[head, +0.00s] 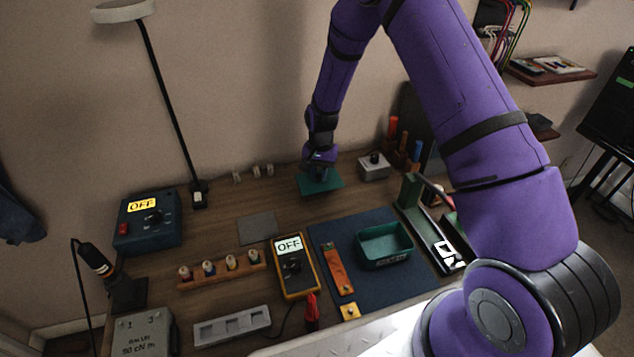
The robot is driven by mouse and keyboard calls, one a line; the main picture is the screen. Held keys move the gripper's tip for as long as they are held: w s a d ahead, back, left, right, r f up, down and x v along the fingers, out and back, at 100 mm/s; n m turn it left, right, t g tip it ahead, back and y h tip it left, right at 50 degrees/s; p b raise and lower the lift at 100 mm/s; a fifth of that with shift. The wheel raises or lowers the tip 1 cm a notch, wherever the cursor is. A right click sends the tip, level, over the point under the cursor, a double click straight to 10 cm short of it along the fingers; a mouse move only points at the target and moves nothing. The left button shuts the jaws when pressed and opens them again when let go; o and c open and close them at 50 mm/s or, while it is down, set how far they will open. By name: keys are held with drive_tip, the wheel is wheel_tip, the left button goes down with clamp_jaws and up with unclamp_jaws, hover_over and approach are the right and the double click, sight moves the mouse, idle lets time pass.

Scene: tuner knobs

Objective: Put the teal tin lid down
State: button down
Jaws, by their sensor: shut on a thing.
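The teal tin lid (331,187) is a flat teal piece at the back of the wooden bench, near the wall. My gripper (319,175) points down onto its upper side and is shut on it. The fingertips are small and dark here. I cannot tell whether the lid touches the bench or hangs just above it. An open teal tin (384,245) stands on the dark blue mat (335,232), to the right of and nearer than the lid.
A grey box with a knob (374,167) and upright tools (392,130) stand right of the lid. A grey square plate (257,228) lies to its front left. A yellow meter (295,267) reading OFF and a blue OFF box (148,220) stand farther left.

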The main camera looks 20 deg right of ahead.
drive_tip(key=shift+f, duration=1.85)
drive_tip(key=shift+f, duration=0.1)
drive_tip(key=c, duration=1)
unclamp_jaws()
wheel_tip(320, 180, up, 12)
drive_tip(key=w, duration=0.1)
drive_tip(key=shift+d, duration=0.4)
wheel_tip(320, 180, up, 16)
drive_tip(key=n+t, duration=0.2)
hover_over(319, 180)
drive_tip(key=s+d, duration=0.3)
drive_tip(key=s+d+r+n+t, duration=0.1)
drive_tip(key=s+d+r, duration=0.1)
drive_tip(key=s+r, duration=0.9)
drive_tip(key=s+d+r+n+t, duration=0.1)
drive_tip(key=s+r, duration=0.3)
drive_tip(key=s, duration=0.7)
drive_tip(key=s+d+r+n+t, duration=0.1)
drive_tip(key=s+r, duration=0.3)
drive_tip(key=s, duration=0.7)
drive_tip(key=shift+s+r+n+t+h, duration=0.25)
drive_tip(key=shift+r+n+t+h, duration=0.15)
drive_tip(key=shift+n+t, duration=0.3)
